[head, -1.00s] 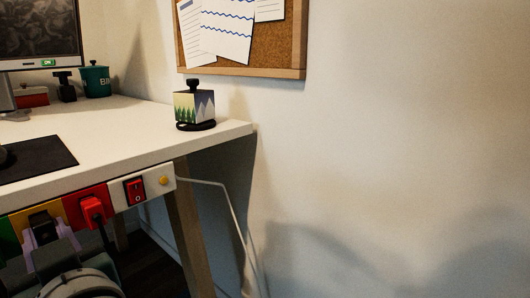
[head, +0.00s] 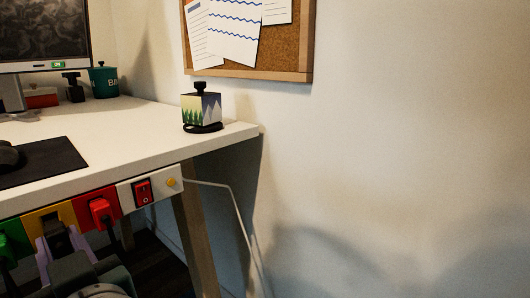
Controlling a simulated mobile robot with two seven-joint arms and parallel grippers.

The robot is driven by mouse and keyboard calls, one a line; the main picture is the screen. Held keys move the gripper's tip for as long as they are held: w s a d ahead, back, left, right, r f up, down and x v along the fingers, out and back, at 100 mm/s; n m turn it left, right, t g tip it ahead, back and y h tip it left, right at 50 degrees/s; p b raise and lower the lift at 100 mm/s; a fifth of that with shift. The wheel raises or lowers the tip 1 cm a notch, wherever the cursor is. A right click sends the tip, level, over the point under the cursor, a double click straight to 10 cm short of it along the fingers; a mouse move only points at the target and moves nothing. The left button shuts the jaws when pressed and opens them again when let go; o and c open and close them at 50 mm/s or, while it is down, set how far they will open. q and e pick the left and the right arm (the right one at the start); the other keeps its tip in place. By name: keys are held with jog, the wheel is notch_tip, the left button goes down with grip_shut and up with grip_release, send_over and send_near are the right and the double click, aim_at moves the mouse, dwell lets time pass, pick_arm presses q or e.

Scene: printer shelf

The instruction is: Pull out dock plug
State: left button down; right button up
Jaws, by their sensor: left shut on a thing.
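A power strip on the desk's front edge has green (head: 13,239), yellow (head: 36,223) and red (head: 77,207) socket sections. My left gripper (head: 57,244) comes from below and is shut on a black plug (head: 55,232) in front of the yellow section. I cannot tell whether the plug's pins are still in the socket. A red plug (head: 102,211) with a dark cord sits in the red section. Another plug (head: 5,247) shows at the green section, partly cut off. No readable label shows which is the dock plug. My right gripper is out of view.
A red rocker switch (head: 143,192) and yellow button (head: 171,182) are at the strip's right end. A pale cable (head: 236,205) hangs from there. The right side is bare wall.

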aim_at(61, 246)
pick_arm(q)
jog(key=shift+p+v, duration=0.45)
jog(key=shift+v, duration=1.6)
